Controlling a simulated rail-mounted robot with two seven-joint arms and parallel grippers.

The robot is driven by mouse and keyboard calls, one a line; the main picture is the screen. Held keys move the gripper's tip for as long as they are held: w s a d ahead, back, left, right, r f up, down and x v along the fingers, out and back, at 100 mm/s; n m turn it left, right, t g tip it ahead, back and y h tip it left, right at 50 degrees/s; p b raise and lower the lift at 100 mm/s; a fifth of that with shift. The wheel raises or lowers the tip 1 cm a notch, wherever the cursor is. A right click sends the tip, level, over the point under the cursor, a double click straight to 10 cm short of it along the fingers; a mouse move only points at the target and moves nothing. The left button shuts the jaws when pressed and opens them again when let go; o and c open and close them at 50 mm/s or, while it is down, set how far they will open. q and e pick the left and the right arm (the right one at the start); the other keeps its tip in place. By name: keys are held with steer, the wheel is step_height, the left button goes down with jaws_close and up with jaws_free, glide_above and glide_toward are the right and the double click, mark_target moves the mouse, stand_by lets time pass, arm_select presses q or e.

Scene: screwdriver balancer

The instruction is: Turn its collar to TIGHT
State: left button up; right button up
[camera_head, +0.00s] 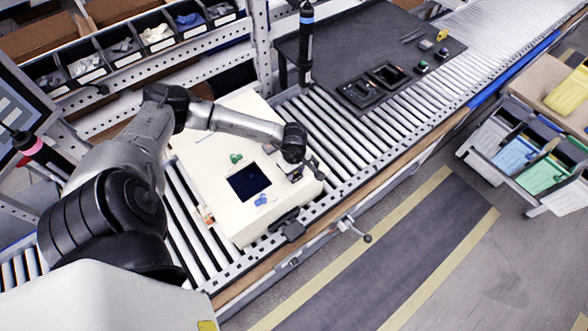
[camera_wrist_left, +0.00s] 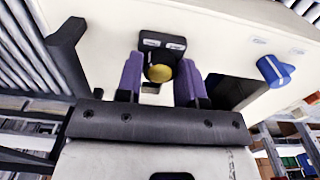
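In the left wrist view a round brass-yellow knob (camera_wrist_left: 159,72) sits on a black block (camera_wrist_left: 162,45) with two small, unreadable labels, on a cream housing (camera_wrist_left: 230,30). My left gripper (camera_wrist_left: 162,80) has its two purple fingers either side of the knob, with a gap between them; I cannot tell whether they touch it. In the head view my left gripper (camera_head: 298,170) is at the right end of the cream housing (camera_head: 215,160), which hides the knob. A black upright tool with a blue ring (camera_head: 306,45) stands behind. I see no TIGHT mark. My right gripper is not in view.
A dark mat (camera_head: 350,45) with black trays lies behind.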

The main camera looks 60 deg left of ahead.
arm_select(q)
steer(key=c, duration=0.5)
steer(key=shift+o, duration=0.2)
steer(key=shift+f+m+b, duration=0.2)
steer(key=shift+m+b, duration=0.4)
steer(key=shift+b, duration=0.3)
steer(key=m+b, duration=0.8)
steer(key=b, duration=0.1)
steer(key=shift+m, duration=0.4)
steer(key=m+b, duration=0.3)
steer(key=m, duration=0.1)
steer(key=shift+b, duration=0.3)
steer(key=shift+r+m+b, duration=0.15)
steer(key=shift+m+b, duration=1)
steer(key=shift+m, duration=0.65)
steer(key=shift+r+m, duration=0.1)
steer(key=shift+m, duration=0.2)
steer(key=o, duration=0.9)
steer(key=shift+o, duration=0.2)
